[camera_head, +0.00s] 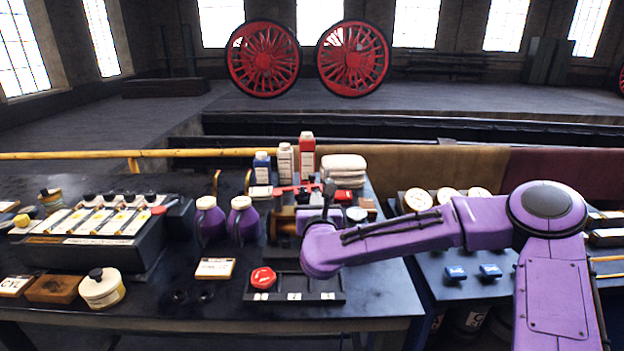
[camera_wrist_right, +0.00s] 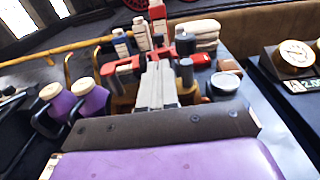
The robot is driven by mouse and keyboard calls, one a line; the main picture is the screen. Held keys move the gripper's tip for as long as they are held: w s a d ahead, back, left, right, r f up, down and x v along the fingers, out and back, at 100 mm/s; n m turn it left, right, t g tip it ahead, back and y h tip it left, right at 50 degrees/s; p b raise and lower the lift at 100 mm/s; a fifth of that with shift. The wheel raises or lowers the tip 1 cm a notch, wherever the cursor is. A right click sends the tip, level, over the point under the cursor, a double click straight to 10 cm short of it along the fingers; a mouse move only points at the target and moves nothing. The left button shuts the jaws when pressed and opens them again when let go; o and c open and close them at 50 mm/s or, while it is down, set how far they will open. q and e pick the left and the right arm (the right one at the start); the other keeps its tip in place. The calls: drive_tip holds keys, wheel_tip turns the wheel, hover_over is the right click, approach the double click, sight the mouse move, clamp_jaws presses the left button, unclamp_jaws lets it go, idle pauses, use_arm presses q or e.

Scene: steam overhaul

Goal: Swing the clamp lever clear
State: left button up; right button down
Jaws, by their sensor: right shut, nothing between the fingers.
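A red clamp bar, which looks like the clamp lever (camera_head: 286,190), sits on a brass and dark fixture (camera_head: 282,225) at the middle of the bench. In the right wrist view the red lever (camera_wrist_right: 124,67) shows left of the fingers, with more red at their right. My right gripper (camera_head: 318,212) is over the fixture, its grey fingers (camera_wrist_right: 157,84) shut together with nothing between them. Whether the fingertips touch the lever I cannot tell. My purple wrist hides the right part of the fixture in the head view. My left gripper is out of view.
Two purple jugs (camera_head: 242,220) stand left of the fixture. Bottles (camera_head: 306,158) and folded cloths (camera_head: 344,168) stand behind it. A black tray with a red knob (camera_head: 262,278) lies in front. Gauges (camera_head: 418,200) are at the right.

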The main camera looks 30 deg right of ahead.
sight(313, 179)
drive_tip(key=p+x, duration=0.3)
drive_tip(key=x, duration=0.7)
drive_tip(key=shift+w, duration=0.25)
drive_tip(key=shift+w+f, duration=0.15)
